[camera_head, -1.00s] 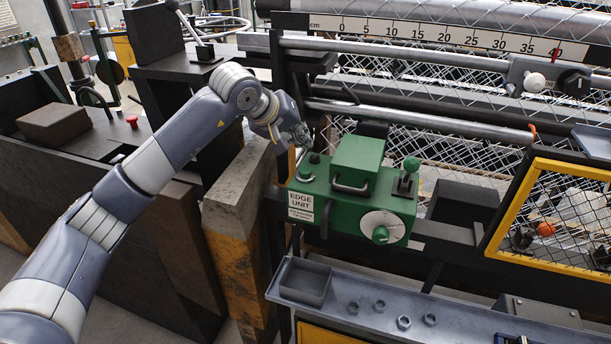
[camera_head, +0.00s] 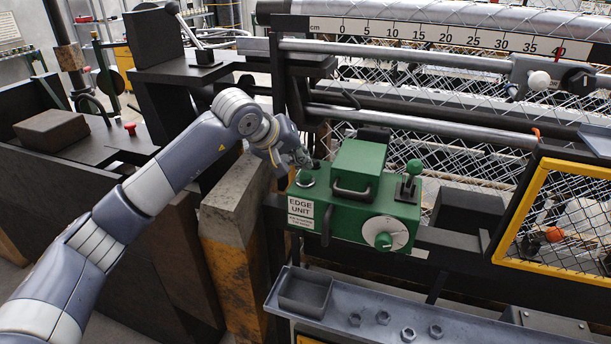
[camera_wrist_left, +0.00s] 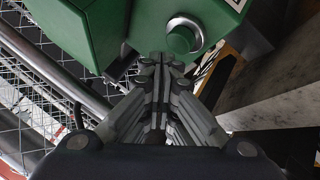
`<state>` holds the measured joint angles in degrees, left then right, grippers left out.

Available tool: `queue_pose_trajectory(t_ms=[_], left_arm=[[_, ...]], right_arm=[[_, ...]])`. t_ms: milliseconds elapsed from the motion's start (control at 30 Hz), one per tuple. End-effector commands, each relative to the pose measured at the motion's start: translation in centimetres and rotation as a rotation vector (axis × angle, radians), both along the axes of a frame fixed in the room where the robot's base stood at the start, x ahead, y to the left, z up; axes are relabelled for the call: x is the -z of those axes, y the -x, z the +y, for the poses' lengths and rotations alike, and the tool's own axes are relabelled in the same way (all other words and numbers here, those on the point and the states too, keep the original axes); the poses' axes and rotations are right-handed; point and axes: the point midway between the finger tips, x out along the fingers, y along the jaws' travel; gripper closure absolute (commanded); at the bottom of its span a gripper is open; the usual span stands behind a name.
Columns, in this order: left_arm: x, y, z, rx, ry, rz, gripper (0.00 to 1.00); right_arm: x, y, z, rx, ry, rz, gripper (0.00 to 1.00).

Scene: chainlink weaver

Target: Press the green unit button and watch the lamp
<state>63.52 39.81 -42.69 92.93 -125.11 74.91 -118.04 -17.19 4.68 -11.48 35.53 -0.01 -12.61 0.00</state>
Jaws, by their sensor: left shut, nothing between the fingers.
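The green edge unit (camera_head: 345,212) is fixed to the machine frame, with a white "EDGE UNIT" label on its front. Its round green button (camera_head: 306,178) in a silver ring is on the left part of the top. The button also shows in the left wrist view (camera_wrist_left: 181,40). My left gripper (camera_head: 304,160) is shut and empty, just behind the button. In the wrist view its fingertips (camera_wrist_left: 161,62) are close to the button's ring, and I cannot tell whether they touch. A small dark knob-like part (camera_head: 315,165) is beside the fingertips. I cannot make out a lit lamp. My right gripper is not in view.
A raised green cover (camera_head: 358,168), a green-knobbed lever (camera_head: 411,180) and a dial (camera_head: 385,234) are on the unit. A grey tray (camera_head: 450,330) with several nuts lies in front. Rails and chainlink mesh are behind, a yellow mesh guard (camera_head: 505,225) to the right.

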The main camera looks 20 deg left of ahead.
Motion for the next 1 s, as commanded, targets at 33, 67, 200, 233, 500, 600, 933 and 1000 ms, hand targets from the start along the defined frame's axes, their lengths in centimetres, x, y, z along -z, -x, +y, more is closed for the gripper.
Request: queue_pose_trajectory(t_ms=[33, 67, 200, 233, 500, 600, 933, 1000], left_arm=[[0.0, 0.0, 0.0, 0.0, 0.0, 0.0, 1.0], [0.0, 0.0, 0.0, 0.0, 0.0, 0.0, 1.0], [0.0, 0.0, 0.0, 0.0, 0.0, 0.0, 1.0], [0.0, 0.0, 0.0, 0.0, 0.0, 0.0, 1.0], [0.0, 0.0, 0.0, 0.0, 0.0, 0.0, 1.0], [0.0, 0.0, 0.0, 0.0, 0.0, 0.0, 1.0], [0.6, 0.0, 0.0, 0.0, 0.0, 0.0, 1.0], [0.9, 0.0, 0.0, 0.0, 0.0, 0.0, 1.0]], right_arm=[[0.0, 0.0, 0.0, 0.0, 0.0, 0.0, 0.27], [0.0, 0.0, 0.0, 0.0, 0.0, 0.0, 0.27], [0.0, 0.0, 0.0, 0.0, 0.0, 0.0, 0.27], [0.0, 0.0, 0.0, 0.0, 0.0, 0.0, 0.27], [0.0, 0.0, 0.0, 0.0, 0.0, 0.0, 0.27], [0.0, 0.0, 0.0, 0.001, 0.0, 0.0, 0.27], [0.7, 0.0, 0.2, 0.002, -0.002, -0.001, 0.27], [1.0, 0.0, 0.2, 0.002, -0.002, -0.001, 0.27]])
